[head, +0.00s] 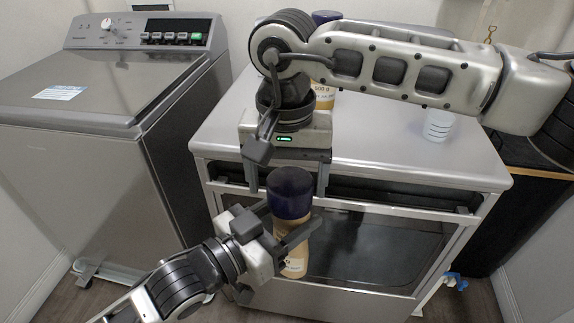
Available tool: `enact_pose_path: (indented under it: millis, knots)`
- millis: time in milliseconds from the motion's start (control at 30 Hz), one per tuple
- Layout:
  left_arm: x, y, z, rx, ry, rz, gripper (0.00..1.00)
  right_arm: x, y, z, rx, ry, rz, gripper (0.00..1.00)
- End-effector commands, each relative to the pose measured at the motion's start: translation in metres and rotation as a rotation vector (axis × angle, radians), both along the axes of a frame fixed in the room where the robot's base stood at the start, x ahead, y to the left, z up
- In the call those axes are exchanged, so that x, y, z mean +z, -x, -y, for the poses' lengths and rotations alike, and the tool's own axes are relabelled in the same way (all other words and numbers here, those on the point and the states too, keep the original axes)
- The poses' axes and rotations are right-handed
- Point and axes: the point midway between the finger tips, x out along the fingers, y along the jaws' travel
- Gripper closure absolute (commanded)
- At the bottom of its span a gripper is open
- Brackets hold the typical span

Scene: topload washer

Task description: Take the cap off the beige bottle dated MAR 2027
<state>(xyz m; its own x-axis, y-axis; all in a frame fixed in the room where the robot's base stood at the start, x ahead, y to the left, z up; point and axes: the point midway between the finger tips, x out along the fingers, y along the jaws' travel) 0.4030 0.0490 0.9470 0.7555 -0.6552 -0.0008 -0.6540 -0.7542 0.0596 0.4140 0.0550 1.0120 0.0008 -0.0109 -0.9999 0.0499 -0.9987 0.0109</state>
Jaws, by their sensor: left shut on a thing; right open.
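A beige bottle (291,238) with a dark purple cap (290,196) is held upright in front of the dryer. My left gripper (290,229) is shut on the bottle's body, below the cap. My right gripper (287,185) is open and points down from above, with its fingers on either side of the cap's upper part. I cannot tell if they touch the cap. The bottle's label is partly visible low down, and no date on it can be read. Another beige bottle (322,96) with a label reading 500 g stands on the dryer top, largely hidden behind my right arm.
The grey dryer top (380,150) has free room at its front right. A whitish ribbed container (438,126) stands at its right side. A topload washer (90,95) with its lid shut stands at left. A dark purple cap (325,17) shows behind my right arm.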

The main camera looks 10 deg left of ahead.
Motion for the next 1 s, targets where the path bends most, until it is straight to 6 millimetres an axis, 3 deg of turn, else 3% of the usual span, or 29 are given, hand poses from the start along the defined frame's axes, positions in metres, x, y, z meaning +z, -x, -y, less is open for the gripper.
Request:
enact_pose_path:
  millis: [167, 367, 1000]
  knots:
    - [0.0029, -0.0001, 0.0002, -0.001, 0.005, 0.007, 1.00, 0.0001, 0.0000, 0.0001, 0.000, 0.000, 0.000, 0.21]
    - [0.0029, 0.0000, 0.0003, -0.002, 0.005, 0.007, 1.00, 0.0003, 0.0003, -0.0002, 0.000, -0.001, -0.001, 0.74]
    - [0.0030, 0.0003, 0.0008, -0.003, 0.005, 0.007, 1.00, 0.0029, -0.0005, 0.0002, -0.001, 0.000, 0.001, 0.74]
